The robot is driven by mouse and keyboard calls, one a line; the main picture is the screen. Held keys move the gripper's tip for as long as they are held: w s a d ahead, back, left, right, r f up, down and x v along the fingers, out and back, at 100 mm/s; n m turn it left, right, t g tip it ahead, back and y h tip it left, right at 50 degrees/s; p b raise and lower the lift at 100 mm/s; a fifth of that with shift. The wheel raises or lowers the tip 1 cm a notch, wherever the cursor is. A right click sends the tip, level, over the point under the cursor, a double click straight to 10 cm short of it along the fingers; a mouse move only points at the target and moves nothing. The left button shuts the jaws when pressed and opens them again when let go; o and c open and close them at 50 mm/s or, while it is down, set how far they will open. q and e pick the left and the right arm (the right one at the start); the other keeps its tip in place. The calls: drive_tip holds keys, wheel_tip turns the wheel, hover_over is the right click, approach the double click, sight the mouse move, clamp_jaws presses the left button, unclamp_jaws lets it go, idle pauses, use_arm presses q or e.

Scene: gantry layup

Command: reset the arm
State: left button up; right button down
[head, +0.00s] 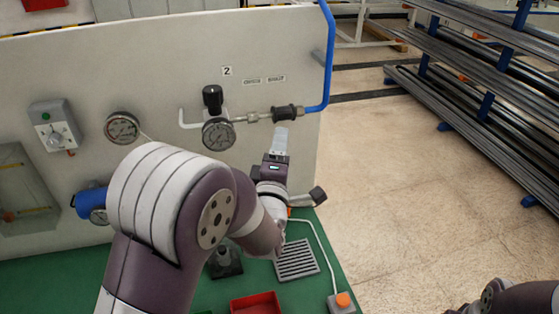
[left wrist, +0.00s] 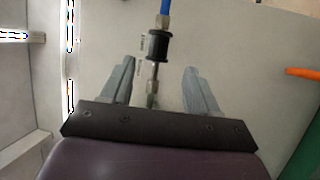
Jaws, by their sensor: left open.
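My left gripper (head: 281,142) is raised in front of the upright panel, just below the black fitting (head: 286,113) on the pipe. In the left wrist view its two grey fingers (left wrist: 157,85) stand wide apart with nothing held between them. The black fitting (left wrist: 157,46) and its metal stem show between and beyond the fingers; the gap in depth is hard to judge. My left arm crosses the middle of the head view and hides part of the panel and green bench. At the lower right, part of my right arm shows, but its gripper is not in view.
The panel (head: 270,40) carries a gauge with a black knob (head: 218,133), another gauge (head: 122,128), a switch box (head: 55,126) and a blue hose (head: 328,60). A red tray (head: 256,304), a grate (head: 296,260) and an orange-button box (head: 342,302) sit on the bench. Pipe racks stand right.

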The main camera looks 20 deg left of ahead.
use_arm(q)
drive_tip(key=shift+s, duration=0.4)
drive_tip(key=s+d+f+m+g+h, duration=0.2)
drive_tip(key=f+m+g, duration=0.2)
drive_tip(key=f+m, duration=0.25)
drive_tip(key=s+d+f+m+g+h, duration=0.2)
drive_tip(key=f+m+g, duration=0.25)
drive_tip(key=f, duration=0.35)
drive_tip(key=s+f+m+g, duration=0.3)
drive_tip(key=s+m+g, duration=0.6)
drive_tip(key=s, duration=0.6)
drive_tip(key=shift+f+h, duration=0.35)
drive_tip(key=shift+h, duration=0.05)
